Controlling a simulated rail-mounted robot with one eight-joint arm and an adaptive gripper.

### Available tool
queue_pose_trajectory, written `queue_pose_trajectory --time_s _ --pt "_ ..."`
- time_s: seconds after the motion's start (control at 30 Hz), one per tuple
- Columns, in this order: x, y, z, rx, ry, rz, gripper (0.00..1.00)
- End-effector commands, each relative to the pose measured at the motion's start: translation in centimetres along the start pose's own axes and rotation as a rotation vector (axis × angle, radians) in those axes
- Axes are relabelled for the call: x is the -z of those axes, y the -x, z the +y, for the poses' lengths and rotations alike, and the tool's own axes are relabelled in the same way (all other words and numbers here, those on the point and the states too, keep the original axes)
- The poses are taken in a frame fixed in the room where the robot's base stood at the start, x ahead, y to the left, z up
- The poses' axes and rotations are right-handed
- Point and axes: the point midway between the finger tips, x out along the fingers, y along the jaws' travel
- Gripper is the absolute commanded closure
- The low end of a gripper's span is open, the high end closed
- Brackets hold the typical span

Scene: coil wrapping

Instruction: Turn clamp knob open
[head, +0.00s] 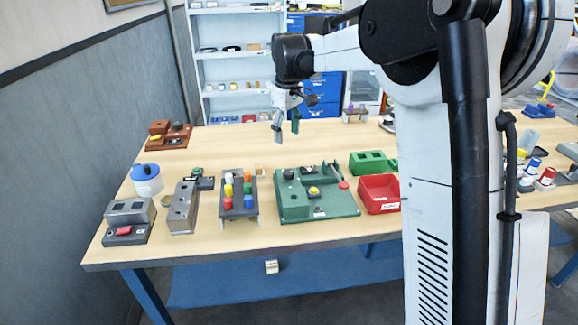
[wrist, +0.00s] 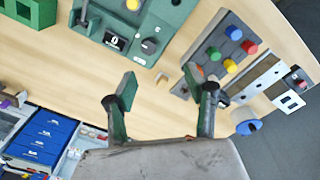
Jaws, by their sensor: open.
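A green machine (head: 325,206) sits on the wooden table, and part of it shows at the top of the wrist view (wrist: 172,18). A round black knob (head: 289,173) stands on its back left part and also shows in the wrist view (wrist: 150,46). I cannot tell for certain whether this is the clamp knob. My gripper (head: 286,133) hangs above the table behind the machine, fingers pointing down. In the wrist view my gripper (wrist: 159,82) has its two green-padded fingers wide apart with nothing between them. It is apart from the knob.
A board with coloured knobs (head: 238,205) stands left of the machine. A red bin (head: 378,193) and a green block (head: 372,162) are on its right. A blue-lidded tub (head: 146,179) is at the left. The table behind the machine is mostly clear.

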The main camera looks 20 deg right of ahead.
Motion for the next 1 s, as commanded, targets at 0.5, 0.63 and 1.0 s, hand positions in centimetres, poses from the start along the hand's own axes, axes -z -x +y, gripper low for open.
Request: queue_pose_trajectory --time_s 0.5,0.63,1.0 --pt "3.4 -5.1 2.4 0.045 0.084 -0.061 0.51" --pt "3.3 -6.8 2.3 0.045 0.083 -0.060 0.51" --pt "2.9 -13.6 2.0 0.045 0.083 -0.060 0.51"
